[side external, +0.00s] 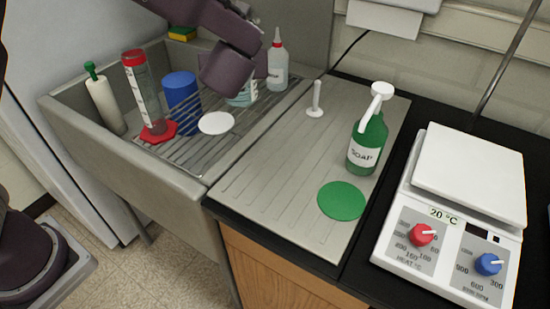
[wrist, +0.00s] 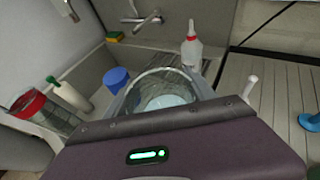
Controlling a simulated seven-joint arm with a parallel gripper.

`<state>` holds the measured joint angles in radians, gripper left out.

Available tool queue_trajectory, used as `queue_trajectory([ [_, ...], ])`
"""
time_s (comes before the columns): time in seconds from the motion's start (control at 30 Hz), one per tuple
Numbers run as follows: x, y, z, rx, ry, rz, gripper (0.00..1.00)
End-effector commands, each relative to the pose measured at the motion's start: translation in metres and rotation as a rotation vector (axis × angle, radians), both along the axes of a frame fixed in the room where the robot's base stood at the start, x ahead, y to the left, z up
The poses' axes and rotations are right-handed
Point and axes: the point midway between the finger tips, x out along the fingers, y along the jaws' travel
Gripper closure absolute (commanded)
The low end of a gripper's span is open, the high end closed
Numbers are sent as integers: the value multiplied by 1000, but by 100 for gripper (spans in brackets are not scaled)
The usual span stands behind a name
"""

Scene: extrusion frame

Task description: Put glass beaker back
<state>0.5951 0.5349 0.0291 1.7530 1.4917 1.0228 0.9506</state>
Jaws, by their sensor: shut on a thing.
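The glass beaker (wrist: 170,88) is clear, with pale blue liquid in it, and sits right in front of my gripper in the wrist view. In the side external view the beaker (side external: 243,97) shows only in part behind my gripper (side external: 236,84), over the far part of the wire rack (side external: 190,150). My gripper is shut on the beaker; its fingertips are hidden. I cannot tell whether the beaker touches the rack. A flat white disc (side external: 216,123) lies on the rack near it.
On the rack and in the sink stand a blue cup (side external: 182,104), a red-capped cylinder (side external: 145,95) and a white bottle (side external: 278,65). A soap bottle (side external: 367,142), green disc (side external: 342,201) and white peg (side external: 315,102) are on the drainboard. A hot plate (side external: 455,205) stands at right.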

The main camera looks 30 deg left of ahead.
Motion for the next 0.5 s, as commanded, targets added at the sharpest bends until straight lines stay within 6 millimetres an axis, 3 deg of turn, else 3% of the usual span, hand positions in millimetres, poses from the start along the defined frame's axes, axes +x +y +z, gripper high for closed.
queue_trajectory([
  [0.1,-10,-46,3,-2,-2,-83,87],
  [0.23,-23,-87,5,-2,-1,-157,87],
  [0.4,-36,-115,6,-2,0,-211,87],
  [0.5,-39,-121,0,1,2,-221,87],
])
